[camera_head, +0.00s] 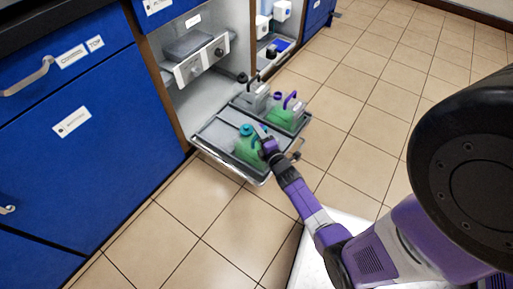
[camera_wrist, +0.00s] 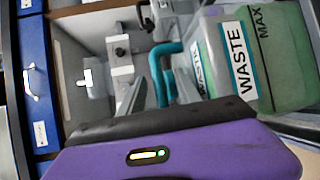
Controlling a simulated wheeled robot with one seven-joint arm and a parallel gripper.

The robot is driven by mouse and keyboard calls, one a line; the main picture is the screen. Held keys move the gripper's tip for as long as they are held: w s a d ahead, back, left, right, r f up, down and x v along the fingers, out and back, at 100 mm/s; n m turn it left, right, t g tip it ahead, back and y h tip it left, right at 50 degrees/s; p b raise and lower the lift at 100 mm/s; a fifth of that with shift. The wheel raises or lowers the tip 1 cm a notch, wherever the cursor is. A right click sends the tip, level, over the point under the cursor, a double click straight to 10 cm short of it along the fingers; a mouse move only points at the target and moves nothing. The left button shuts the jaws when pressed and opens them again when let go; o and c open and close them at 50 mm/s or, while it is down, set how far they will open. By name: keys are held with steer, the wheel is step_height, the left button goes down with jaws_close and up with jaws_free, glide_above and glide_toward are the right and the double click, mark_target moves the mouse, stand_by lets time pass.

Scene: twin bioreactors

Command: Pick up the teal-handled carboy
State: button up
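The teal-handled carboy (camera_head: 246,151) holds green liquid and stands on the pulled-out tray (camera_head: 215,137). It has a teal cap and a teal handle. My gripper (camera_head: 263,140) is right beside its upper part in the head view. In the wrist view the carboy (camera_wrist: 270,55) fills the right side, with "WASTE" and "MAX" labels. Its teal handle (camera_wrist: 157,75) shows just beyond my purple gripper body. Grey finger-like parts are near the handle, but I cannot tell whether they close on it. The carboy appears to rest on the tray.
A purple-handled carboy (camera_head: 284,117) with green liquid stands behind on a neighbouring tray, with a grey-white container (camera_head: 254,97) close by. An open cabinet with a pump unit (camera_head: 195,66) is behind the trays. Blue drawers (camera_head: 80,160) are at left. Tiled floor (camera_head: 360,110) at right is clear.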

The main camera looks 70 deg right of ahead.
jaws_close()
stand_by(1.3)
steer(key=shift+r, duration=0.2)
